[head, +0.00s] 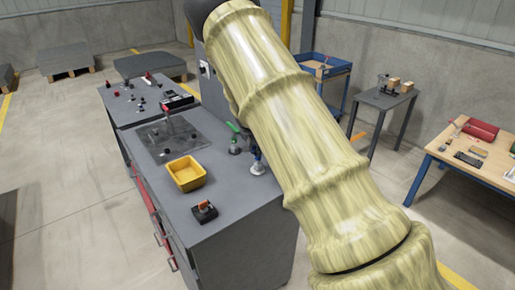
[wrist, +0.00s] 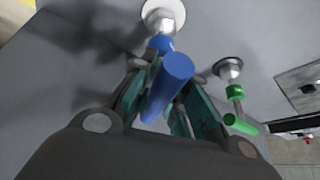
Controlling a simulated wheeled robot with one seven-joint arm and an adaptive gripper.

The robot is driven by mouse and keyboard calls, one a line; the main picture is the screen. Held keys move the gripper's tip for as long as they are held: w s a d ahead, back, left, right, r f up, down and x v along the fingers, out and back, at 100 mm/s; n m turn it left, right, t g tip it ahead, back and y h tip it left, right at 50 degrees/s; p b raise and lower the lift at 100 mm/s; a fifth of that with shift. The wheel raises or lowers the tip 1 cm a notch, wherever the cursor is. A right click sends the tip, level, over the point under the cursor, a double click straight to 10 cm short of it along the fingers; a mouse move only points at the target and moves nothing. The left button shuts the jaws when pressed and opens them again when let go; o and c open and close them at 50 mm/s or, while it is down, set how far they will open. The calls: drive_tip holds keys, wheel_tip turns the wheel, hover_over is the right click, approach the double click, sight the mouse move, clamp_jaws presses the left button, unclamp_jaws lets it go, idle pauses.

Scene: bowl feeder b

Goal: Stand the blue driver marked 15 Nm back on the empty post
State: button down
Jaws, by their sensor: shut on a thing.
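The blue driver (wrist: 166,86) is between my gripper's (wrist: 163,92) teal pads in the wrist view, and my gripper is shut on it. Its lower end lines up with a silver post on a round white base (wrist: 152,10); I cannot tell whether it is fully seated. In the head view a bit of the blue driver (head: 256,154) shows above the white base (head: 258,169) at the bench's right edge. My arm hides my gripper there. The 15 Nm mark is not readable. A green driver (wrist: 236,93) stands on the neighbouring post, also in the head view (head: 235,139).
The grey bench (head: 235,210) holds a yellow bin (head: 186,186), a dark plate (head: 185,148) with a red-topped part, and a small black box (head: 204,212) with an orange top. The green driver is close to my gripper's right. The bench front is mostly clear.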

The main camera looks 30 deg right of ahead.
drive_tip(key=shift+f, duration=0.25)
idle(0.7)
drive_tip(key=c, duration=1.3)
unclamp_jaws()
drive_tip(key=v, duration=1.2)
